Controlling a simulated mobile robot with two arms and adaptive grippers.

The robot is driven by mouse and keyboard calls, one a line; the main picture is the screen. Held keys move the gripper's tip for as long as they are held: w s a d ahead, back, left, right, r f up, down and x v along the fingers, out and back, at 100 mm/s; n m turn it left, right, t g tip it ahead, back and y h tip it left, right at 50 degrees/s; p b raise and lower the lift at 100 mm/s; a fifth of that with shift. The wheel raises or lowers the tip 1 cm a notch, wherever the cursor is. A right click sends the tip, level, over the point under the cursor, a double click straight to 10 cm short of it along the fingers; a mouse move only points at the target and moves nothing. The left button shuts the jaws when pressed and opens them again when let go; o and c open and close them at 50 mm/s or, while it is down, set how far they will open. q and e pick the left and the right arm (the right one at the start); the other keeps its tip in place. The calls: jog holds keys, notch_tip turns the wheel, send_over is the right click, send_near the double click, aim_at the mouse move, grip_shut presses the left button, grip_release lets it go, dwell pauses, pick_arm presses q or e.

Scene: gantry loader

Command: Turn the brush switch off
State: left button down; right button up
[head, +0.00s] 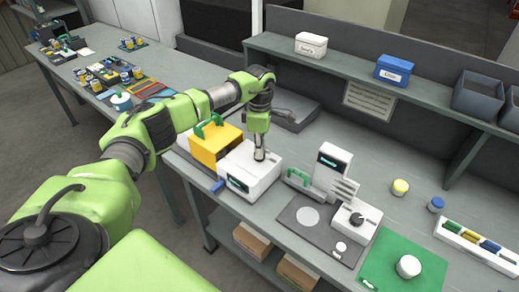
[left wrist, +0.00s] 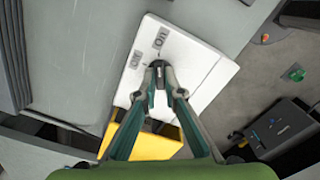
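A white box (head: 251,178) with a dark front panel stands near the table's front edge, beside a yellow box with a green handle. In the left wrist view the white box's top (left wrist: 195,75) carries small grey labels, one reading ON. The small dark brush switch (left wrist: 158,64) is on this top, mostly covered by the fingertips. My left gripper (head: 260,155) points down at the box top. In the wrist view its fingertips (left wrist: 159,78) have converged closely around the switch; contact is partly hidden. My right gripper is in neither view.
The yellow box (head: 214,147) stands just left of the white box. A white upright unit (head: 331,168) and a green mat (head: 403,264) are to the right. A shelf with a white bin (head: 311,44) and a blue bin (head: 394,70) runs behind.

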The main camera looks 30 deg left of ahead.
pick_arm(q)
jog(key=shift+n, duration=0.5)
jog(key=shift+n+b, duration=0.55)
jog(key=shift+n, duration=0.45)
jog(key=n, duration=0.2)
jog(key=shift+n, duration=0.4)
jog(key=n+b, duration=0.1)
jog(key=n, duration=0.2)
jog(key=shift+r+n, duration=0.1)
jog(key=shift+n, duration=1.5)
jog(key=shift+w, duration=0.1)
jog(key=c, duration=2.1)
grip_release()
jog(key=shift+c, duration=0.2)
